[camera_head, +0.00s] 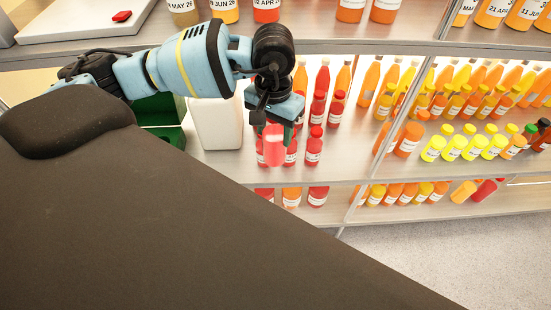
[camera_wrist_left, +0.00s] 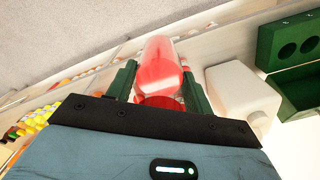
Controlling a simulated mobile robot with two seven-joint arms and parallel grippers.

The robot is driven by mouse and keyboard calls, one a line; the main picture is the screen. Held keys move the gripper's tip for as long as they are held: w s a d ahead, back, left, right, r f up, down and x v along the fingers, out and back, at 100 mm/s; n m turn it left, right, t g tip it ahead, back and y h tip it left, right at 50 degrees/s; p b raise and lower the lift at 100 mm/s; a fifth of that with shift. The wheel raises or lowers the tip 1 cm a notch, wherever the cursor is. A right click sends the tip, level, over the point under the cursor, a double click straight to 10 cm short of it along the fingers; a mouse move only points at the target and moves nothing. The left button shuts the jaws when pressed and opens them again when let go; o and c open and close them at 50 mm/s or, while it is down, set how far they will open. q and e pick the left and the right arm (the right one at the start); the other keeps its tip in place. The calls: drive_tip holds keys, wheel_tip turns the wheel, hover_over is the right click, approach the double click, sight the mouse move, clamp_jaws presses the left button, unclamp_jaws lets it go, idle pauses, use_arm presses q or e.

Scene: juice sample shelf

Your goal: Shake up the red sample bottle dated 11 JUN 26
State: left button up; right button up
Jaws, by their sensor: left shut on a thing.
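My left gripper (camera_head: 273,128) points down in front of the middle shelf, shut on a red bottle (camera_head: 274,151). In the left wrist view the same bottle (camera_wrist_left: 160,65) is clamped between the two dark green fingers (camera_wrist_left: 158,88). It looks translucent red with a paler end, and no date on it can be read. Several other red bottles (camera_head: 314,150) with white labels stand on the shelf behind and beside it. My right gripper is not in view.
A white jug (camera_head: 217,122) stands left of the held bottle, next to a green holder (camera_head: 160,110); the holder shows round holes in the wrist view (camera_wrist_left: 288,50). Orange and yellow bottles (camera_head: 450,150) fill the shelves at right. A tray with a red button (camera_head: 122,16) is at upper left.

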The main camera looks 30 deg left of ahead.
sight(275, 152)
use_arm(q)
drive_tip(key=s+d, duration=0.4)
drive_tip(key=s, duration=0.2)
drive_tip(key=w+a, duration=0.1)
drive_tip(key=w, duration=0.1)
drive_tip(key=w+a, duration=0.3)
drive_tip(key=w, duration=0.2)
drive_tip(key=shift+a, duration=0.3)
drive_tip(key=s+d, duration=0.1)
drive_tip(key=s, duration=0.1)
drive_tip(key=s+d, duration=0.1)
drive_tip(key=s, duration=0.1)
drive_tip(key=s+d, duration=0.2)
drive_tip(key=shift+s+r, duration=0.1)
drive_tip(key=shift+s, duration=0.05)
